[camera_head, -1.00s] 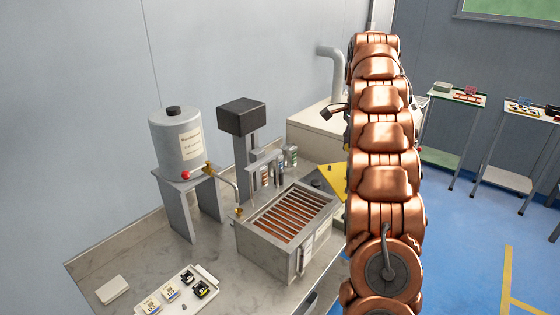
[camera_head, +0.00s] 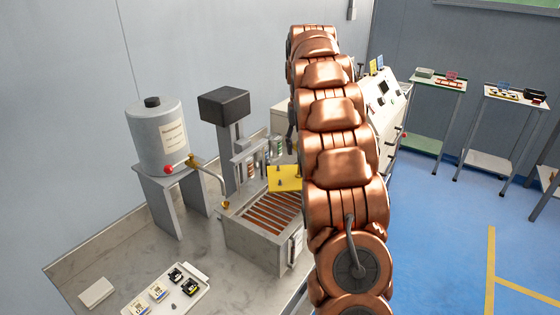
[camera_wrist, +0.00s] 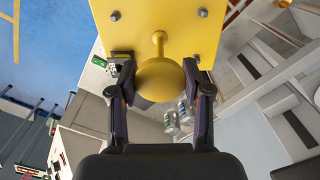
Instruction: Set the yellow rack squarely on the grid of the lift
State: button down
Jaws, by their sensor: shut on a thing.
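The yellow rack is a flat plate with small bolts and a round knob. In the head view the yellow rack (camera_head: 284,179) hangs above the back right part of the slatted, copper-coloured grid (camera_head: 266,216) in the grey metal box. In the wrist view the yellow rack (camera_wrist: 200,35) fills the top middle. My gripper (camera_wrist: 160,88) is shut on its knob, one finger on each side. In the head view my copper arm hides the gripper and part of the rack. I cannot tell the exact height of the rack above the grid.
A grey post with a black head (camera_head: 223,105) stands behind the box. A grey canister (camera_head: 158,137) on a stand, with a bent spout, is to the left. A white tray of small parts (camera_head: 168,294) lies on the front bench. Small jars (camera_head: 276,147) stand behind the rack.

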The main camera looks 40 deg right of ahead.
aim_at(280, 173)
jog(key=a+n, duration=0.1)
jog(key=n, duration=0.2)
jog(key=a+f+n, duration=0.1)
jog(key=a+n, duration=0.1)
jog(key=w+a+f+n, duration=0.1)
jog(key=a+n, duration=0.1)
jog(key=n, duration=0.1)
jog(key=shift+a+f+n+b, duration=0.2)
jog(key=shift+n+b, duration=0.1)
jog(key=shift+b, duration=0.1)
jog(key=shift+a+f+n, duration=0.15)
jog(key=shift+a+n, duration=0.3)
jog(key=shift+n, duration=0.35)
jog(key=shift+f+b, duration=0.45)
jog(key=shift+f, duration=1.1)
jog(key=shift+f+b, duration=0.75)
jog(key=shift+f, duration=0.2)
jog(key=shift+c, duration=2.1)
grip_release()
jog(key=shift+r, duration=0.1)
notch_tip(280, 173, up, 7)
jog(key=shift+r, duration=0.15)
